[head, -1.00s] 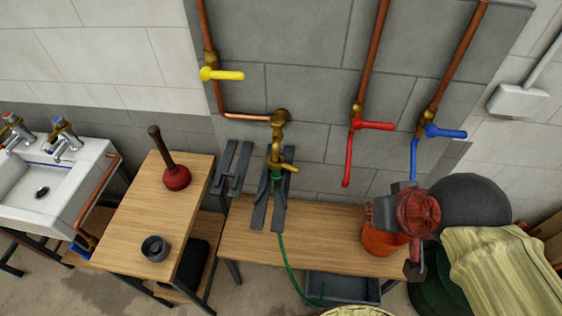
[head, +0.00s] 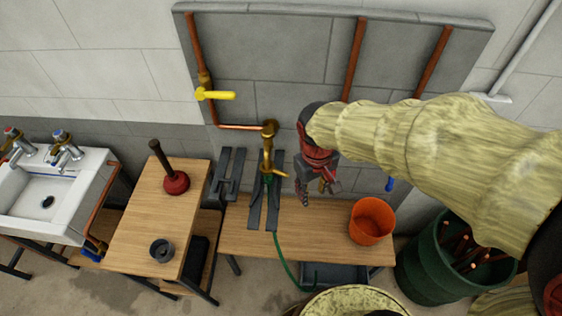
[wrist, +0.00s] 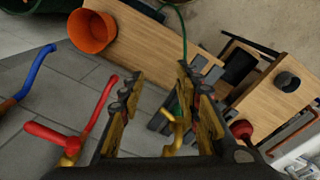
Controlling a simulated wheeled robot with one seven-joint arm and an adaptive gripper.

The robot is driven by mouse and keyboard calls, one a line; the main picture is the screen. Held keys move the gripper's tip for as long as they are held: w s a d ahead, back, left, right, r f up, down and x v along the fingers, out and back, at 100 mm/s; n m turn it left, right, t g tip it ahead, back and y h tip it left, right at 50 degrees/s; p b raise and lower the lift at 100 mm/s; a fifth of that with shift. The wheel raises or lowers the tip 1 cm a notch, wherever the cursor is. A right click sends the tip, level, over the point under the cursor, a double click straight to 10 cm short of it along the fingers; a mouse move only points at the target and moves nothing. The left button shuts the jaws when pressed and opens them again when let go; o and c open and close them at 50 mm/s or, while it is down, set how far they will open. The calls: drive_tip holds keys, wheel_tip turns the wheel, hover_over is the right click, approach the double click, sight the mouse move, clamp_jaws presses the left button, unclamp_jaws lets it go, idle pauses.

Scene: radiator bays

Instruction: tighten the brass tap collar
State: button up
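The brass tap (head: 268,150) stands out from the grey wall panel above the bench, with a green hose (head: 284,258) running down from it. The collar is too small to tell apart from the rest of the brass fitting. My gripper (head: 317,190) is just right of the tap, apart from it in the head view. In the wrist view my gripper (wrist: 159,76) has its yellow-padded fingers spread with nothing held between them. The brass tap (wrist: 174,130) shows there near the right finger, which partly hides it.
An orange bucket (head: 371,221) stands on the bench (head: 318,240). A red tap lever (wrist: 60,137) and a blue one (wrist: 35,72) are on the wall side. A yellow lever (head: 215,95) is upper left. A plunger (head: 175,182) stands on the left table.

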drive_tip(key=w+a+f+n+h+p, duration=0.1)
drive_tip(key=w+a+f+n+p, duration=0.15)
drive_tip(key=w+f, duration=0.2)
drive_tip(key=w+a+f+n+p, duration=0.1)
drive_tip(key=w+a+f+n, duration=0.25)
drive_tip(key=w, duration=0.25)
drive_tip(key=n+t, duration=0.1)
drive_tip(key=n, duration=0.1)
approach(281, 172)
drive_tip(key=f, duration=0.1)
drive_tip(key=shift+y, duration=0.3)
drive_tip(key=f, duration=0.2)
drive_tip(key=d+f, duration=0.1)
drive_tip(key=f, duration=0.2)
drive_tip(key=w+f, duration=0.1)
drive_tip(key=f, duration=0.1)
drive_tip(key=shift+d+f, duration=0.2)
drive_tip(key=shift+f, duration=0.05)
drive_tip(key=shift+c, duration=0.2)
drive_tip(key=c, duration=0.7)
clamp_jaws()
